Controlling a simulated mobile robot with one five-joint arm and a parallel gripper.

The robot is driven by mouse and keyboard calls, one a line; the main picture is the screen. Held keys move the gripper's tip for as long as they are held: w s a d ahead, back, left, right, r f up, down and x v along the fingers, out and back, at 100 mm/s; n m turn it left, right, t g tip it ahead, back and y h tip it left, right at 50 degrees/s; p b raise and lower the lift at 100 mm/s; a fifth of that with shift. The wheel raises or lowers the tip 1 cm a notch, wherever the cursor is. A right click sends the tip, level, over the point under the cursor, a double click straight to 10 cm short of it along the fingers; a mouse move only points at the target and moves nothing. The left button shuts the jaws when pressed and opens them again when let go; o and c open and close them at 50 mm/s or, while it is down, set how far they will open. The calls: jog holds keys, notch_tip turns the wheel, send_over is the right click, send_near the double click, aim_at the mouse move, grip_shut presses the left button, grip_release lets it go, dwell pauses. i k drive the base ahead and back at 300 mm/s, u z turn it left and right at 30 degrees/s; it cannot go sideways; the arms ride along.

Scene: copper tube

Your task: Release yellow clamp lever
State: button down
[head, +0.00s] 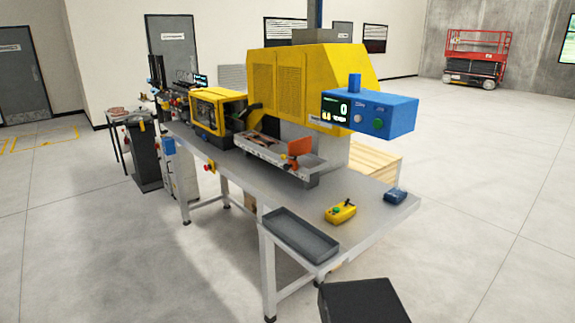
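A small yellow device (341,213) sits on the grey workbench (375,205) near its front right end. It has a green button and a short dark stick on top. I cannot tell whether it is the clamp lever. A big yellow machine (275,85) stands on the bench behind a grey rail (268,158) with an orange block (299,147) on it. No yellow lever is clearly distinguishable at this size. My gripper is not in view.
A blue control box (385,115) with a display juts out from the yellow machine. A dark grey tray (298,234) sits at the near bench corner. A small blue item (395,196) lies on the right end. A smaller yellow machine (215,110) stands farther left. Open floor surrounds the bench.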

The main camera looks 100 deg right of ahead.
aim_at(283, 157)
jog(key=z, duration=1.4)
jog(key=i, duration=1.7)
jog(key=u, duration=0.05)
